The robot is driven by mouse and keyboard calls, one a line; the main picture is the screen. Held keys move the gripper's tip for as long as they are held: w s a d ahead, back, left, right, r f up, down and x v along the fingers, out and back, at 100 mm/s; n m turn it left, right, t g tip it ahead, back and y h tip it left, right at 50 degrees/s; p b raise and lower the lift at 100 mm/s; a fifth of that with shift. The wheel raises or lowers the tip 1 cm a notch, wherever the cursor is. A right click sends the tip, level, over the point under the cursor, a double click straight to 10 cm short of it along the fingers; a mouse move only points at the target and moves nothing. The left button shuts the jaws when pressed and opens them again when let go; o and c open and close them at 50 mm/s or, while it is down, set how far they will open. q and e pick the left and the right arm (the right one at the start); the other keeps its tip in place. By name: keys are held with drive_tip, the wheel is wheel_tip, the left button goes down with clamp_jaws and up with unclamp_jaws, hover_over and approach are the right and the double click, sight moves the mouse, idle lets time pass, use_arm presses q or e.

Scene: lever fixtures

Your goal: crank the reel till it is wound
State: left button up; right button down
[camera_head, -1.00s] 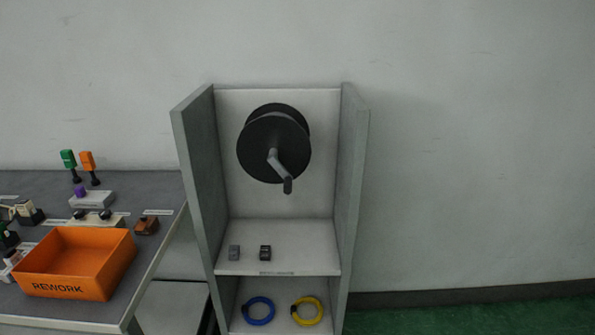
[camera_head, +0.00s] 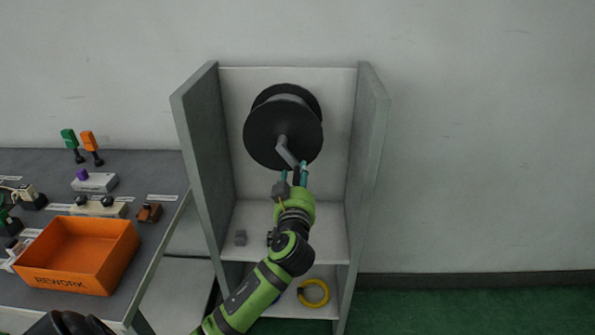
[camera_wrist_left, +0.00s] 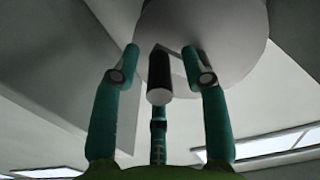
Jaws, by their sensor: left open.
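The black reel (camera_head: 272,135) is mounted on the back panel of the grey cabinet. Its grey crank (camera_head: 286,153) points down and to the right, with the handle at its lower end. My left gripper (camera_head: 294,172) is open just below and in front of the handle. In the left wrist view, the dark handle (camera_wrist_left: 159,78) with its pale end sits between the spread teal fingers of the gripper (camera_wrist_left: 160,85), with gaps on both sides. The reel's underside (camera_wrist_left: 220,30) shows behind it. My right gripper is not in view.
The grey cabinet's side walls (camera_head: 203,140) flank the reel closely. An orange REWORK bin (camera_head: 75,260) stands on the table at left.

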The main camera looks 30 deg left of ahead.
use_arm(q)
drive_tip(key=shift+w+a, duration=0.35)
drive_tip(key=shift+w, duration=0.3)
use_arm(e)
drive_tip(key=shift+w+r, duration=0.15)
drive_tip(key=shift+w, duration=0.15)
use_arm(q)
clamp_jaws()
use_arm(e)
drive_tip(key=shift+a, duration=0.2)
use_arm(q)
drive_tip(key=shift+w, duration=0.1)
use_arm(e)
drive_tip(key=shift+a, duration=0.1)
use_arm(q)
drive_tip(key=shift+a+f, duration=0.1)
